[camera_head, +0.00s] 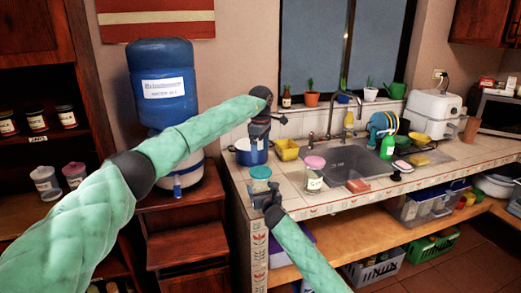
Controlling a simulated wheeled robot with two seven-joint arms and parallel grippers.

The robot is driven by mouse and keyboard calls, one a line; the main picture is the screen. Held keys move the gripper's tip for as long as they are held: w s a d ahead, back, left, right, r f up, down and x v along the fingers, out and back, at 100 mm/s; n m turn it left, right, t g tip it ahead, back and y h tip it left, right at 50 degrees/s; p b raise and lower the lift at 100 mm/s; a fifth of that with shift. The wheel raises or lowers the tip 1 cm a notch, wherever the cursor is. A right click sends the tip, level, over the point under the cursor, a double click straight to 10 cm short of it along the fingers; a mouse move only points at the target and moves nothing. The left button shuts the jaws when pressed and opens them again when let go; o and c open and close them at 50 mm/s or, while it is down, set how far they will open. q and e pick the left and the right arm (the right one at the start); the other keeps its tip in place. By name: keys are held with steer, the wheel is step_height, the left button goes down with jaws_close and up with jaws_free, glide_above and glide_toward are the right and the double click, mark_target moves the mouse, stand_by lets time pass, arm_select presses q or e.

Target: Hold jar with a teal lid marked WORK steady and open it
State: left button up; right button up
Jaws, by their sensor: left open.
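The jar with the teal lid (261,173) stands upright at the front left corner of the tiled counter. Its label is too small to read and its lower part is partly hidden by my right gripper. My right gripper (266,190) is at the jar's lower part, on the near side; whether its fingers are closed on the jar is not clear. My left gripper (258,137) is open and empty, pointing down, above and behind the jar, in front of the blue pot. The teal lid sits on the jar.
A jar with a pink lid (314,174) stands just right of the teal-lidded jar. A blue pot (250,152) and yellow container (287,150) are behind. The sink (350,160), a red block (357,186) and a green bottle (388,147) lie to the right.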

mark_target(261, 171)
arm_select(q)
steer(key=m, duration=0.5)
steer(key=shift+f+m, duration=0.1)
steer(key=shift+m, duration=0.2)
steer(key=shift+f, duration=3.95)
steer(key=c, duration=1)
